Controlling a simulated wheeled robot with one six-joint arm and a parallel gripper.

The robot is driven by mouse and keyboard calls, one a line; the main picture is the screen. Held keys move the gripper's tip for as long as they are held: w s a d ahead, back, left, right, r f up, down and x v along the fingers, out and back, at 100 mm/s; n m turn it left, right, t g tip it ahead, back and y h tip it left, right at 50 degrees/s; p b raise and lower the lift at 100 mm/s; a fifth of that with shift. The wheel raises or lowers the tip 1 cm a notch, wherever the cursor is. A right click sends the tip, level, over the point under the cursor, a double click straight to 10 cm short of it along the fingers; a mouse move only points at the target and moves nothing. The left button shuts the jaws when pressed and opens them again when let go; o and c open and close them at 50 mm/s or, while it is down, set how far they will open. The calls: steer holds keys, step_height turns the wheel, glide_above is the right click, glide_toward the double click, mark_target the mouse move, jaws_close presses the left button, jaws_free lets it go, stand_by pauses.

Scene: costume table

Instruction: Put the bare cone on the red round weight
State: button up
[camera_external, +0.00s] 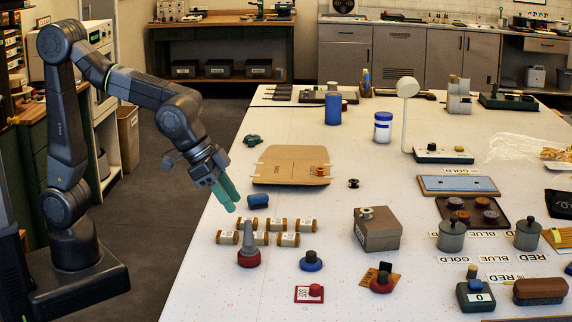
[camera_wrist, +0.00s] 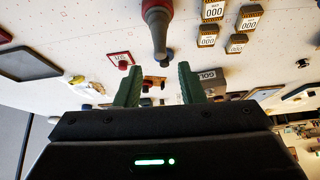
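A grey cone (camera_external: 248,238) stands upright on a red round base (camera_external: 248,259) near the table's front left. I cannot tell whether this base is a separate weight. The cone also shows in the wrist view (camera_wrist: 159,38), its tip between and beyond my fingertips. A red round piece with a dark knob (camera_external: 381,284) sits on an orange card. A small red round piece (camera_external: 316,290) sits on a red-edged white card. My gripper (camera_external: 232,203) is open and empty, its green fingers apart, above the table's left edge and higher than the cone. The fingers also show in the wrist view (camera_wrist: 158,74).
A blue round piece with a dark knob (camera_external: 311,262) stands right of the cone. A cardboard box (camera_external: 377,230) with a spool on top, and grey canisters (camera_external: 451,237), stand farther right. White table is clear in front of the cone.

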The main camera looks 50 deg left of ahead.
mark_target(250, 221)
steer(key=v, duration=0.6)
steer(key=shift+s+a+r, duration=0.15)
steer(key=shift+r, duration=0.05)
steer(key=x, duration=1.3)
steer(key=shift+a, duration=0.1)
step_height(250, 221, up, 3)
steer(key=shift+f, duration=0.2)
steer(key=shift+r, duration=0.3)
